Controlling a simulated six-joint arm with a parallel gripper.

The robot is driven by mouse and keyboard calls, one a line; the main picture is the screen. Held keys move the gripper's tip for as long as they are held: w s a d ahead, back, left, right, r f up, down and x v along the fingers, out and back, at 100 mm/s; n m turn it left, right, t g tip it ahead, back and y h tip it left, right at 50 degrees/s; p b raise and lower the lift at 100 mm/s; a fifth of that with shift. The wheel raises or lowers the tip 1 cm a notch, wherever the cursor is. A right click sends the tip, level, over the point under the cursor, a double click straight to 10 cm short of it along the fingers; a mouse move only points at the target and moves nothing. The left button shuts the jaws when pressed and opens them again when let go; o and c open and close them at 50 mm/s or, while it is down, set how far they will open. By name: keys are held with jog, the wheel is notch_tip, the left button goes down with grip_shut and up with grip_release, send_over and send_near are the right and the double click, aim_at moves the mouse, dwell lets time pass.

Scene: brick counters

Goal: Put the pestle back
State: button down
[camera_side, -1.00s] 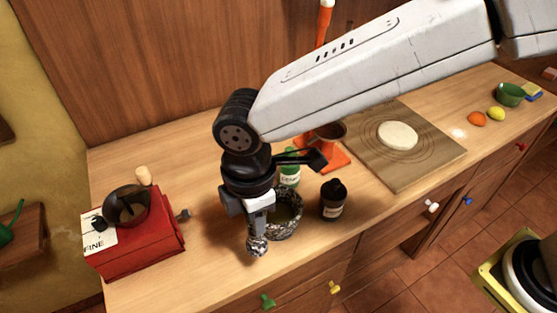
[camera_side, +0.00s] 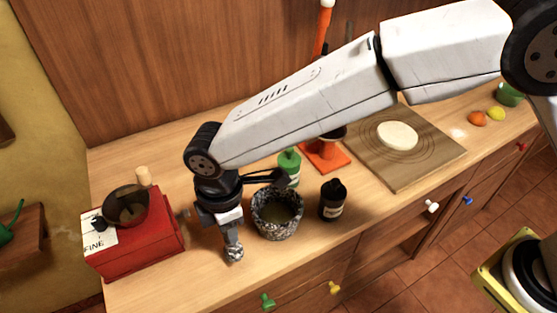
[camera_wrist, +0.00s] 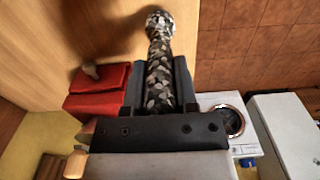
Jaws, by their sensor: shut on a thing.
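The pestle is speckled black, grey and white. It shows in the wrist view (camera_wrist: 160,68), held lengthwise between the fingers with its round knob end beyond them. In the side view my gripper (camera_side: 231,232) is shut on the pestle (camera_side: 235,253), whose knob points down near the counter's front. I cannot tell whether the knob touches the counter. The speckled mortar (camera_side: 277,214) stands upright just right of my gripper, apart from the pestle. Its hollow is open to view, with a dull greenish inside.
A red grinder box (camera_side: 140,240) stands left of my gripper. A dark bottle (camera_side: 333,200) and a green bottle (camera_side: 289,166) stand right of and behind the mortar. A wooden board (camera_side: 420,165) with dough lies farther right. The counter's front edge is close.

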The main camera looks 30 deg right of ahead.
jog(key=shift+w+f, duration=0.1)
jog(key=shift+f, duration=1.5)
jog(key=shift+f, duration=0.15)
jog(key=shift+c, duration=2)
grip_release()
notch_tip(320, 180, up, 12)
jog(key=shift+r, duration=0.15)
jog(key=shift+d, duration=0.1)
